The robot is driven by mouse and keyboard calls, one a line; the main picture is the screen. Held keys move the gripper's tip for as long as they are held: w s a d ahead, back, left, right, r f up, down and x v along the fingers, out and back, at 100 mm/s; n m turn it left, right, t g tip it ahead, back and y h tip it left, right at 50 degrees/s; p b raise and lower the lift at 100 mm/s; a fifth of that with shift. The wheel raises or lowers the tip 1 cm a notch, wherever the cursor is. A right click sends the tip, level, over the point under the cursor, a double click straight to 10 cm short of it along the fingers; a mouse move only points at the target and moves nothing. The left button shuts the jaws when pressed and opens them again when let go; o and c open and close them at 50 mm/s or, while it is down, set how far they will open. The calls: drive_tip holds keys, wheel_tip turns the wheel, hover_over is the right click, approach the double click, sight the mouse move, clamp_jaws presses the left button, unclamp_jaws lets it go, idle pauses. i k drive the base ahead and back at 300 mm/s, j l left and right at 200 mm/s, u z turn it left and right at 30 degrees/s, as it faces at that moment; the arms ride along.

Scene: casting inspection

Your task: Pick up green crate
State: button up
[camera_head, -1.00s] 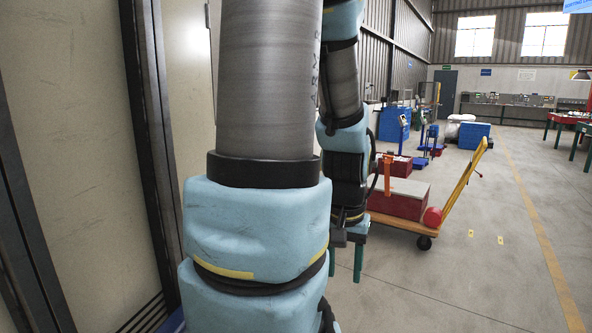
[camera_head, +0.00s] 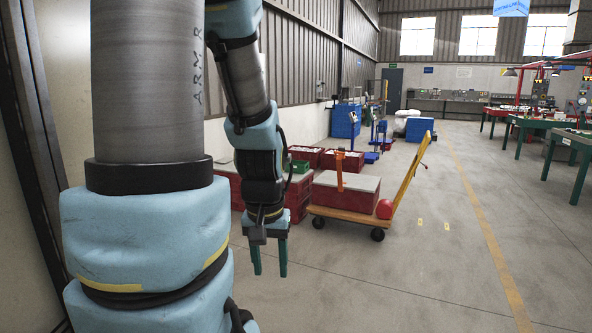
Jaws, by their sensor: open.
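A small green crate (camera_head: 300,166) shows in the head view just right of my arm, on top of the red crates by the wall. My arm hides part of it. My gripper (camera_head: 269,270) hangs pointing down in front of the red crates, nearer to me than the green crate. Its two green fingers are apart, with nothing between them.
Red crates (camera_head: 301,198) are stacked behind my gripper. A trolley (camera_head: 345,216) with a yellow handle carries a red box (camera_head: 345,195), with a red ball (camera_head: 384,209) beside it. Blue bins (camera_head: 345,121) stand farther back. Green tables (camera_head: 540,124) line the right. The floor at centre right is clear.

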sight(300, 168)
drive_tip(key=i+z, duration=0.15)
drive_tip(key=i, duration=3.7)
drive_tip(key=i+l+u, duration=0.25)
drive_tip(key=i+u, duration=0.25)
drive_tip(key=i, duration=0.2)
drive_tip(key=i+l+u, duration=0.5)
drive_tip(key=i, duration=0.2)
drive_tip(key=i+l+u, duration=0.45)
drive_tip(key=l, duration=0.3)
drive_tip(key=i, duration=0.1)
